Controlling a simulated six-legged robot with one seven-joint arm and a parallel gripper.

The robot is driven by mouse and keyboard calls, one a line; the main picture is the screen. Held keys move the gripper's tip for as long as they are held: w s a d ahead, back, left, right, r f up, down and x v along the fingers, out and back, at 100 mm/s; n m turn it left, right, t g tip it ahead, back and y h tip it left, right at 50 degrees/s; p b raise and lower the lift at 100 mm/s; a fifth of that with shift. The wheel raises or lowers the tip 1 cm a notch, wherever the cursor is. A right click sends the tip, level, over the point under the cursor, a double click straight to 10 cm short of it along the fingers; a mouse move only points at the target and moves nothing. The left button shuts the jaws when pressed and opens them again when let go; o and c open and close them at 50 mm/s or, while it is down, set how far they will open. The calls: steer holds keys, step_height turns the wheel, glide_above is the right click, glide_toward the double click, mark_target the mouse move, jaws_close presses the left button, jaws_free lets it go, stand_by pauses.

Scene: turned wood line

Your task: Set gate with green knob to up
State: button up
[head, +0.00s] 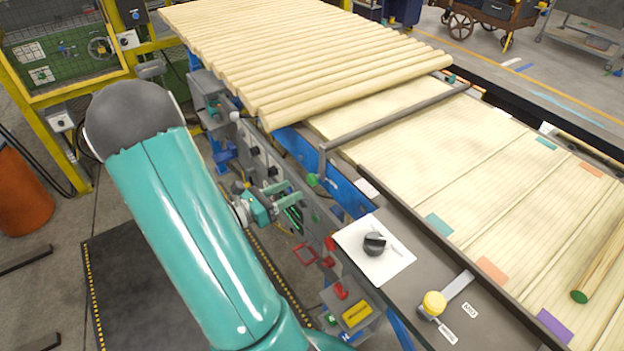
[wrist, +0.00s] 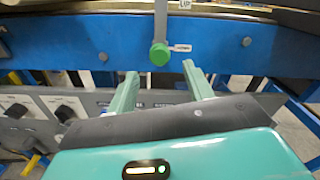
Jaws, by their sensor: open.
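The green knob (head: 312,180) sits at the low end of a grey lever on the blue side rail. The gate's long grey bar (head: 395,117) runs from the lever's top across the pale wooden bed. In the wrist view the green knob (wrist: 159,54) hangs at the foot of the upright grey lever (wrist: 160,20), beside a small white label. My gripper (head: 284,193) is open, left of the knob in the head view. In the wrist view my gripper (wrist: 161,72) has its fingers apart, pointing at the knob, which shows between and beyond the tips. No contact shows.
Round wooden rods (head: 300,60) lie behind the bar. A black rotary knob (head: 375,243) on a white plate and a yellow-knobbed lever (head: 434,303) are nearer. A grey control panel (wrist: 60,106) stands left of my gripper in the wrist view.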

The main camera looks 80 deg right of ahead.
mark_target(309, 181)
steer(key=x, duration=0.8)
steer(key=shift+s+d, duration=0.1)
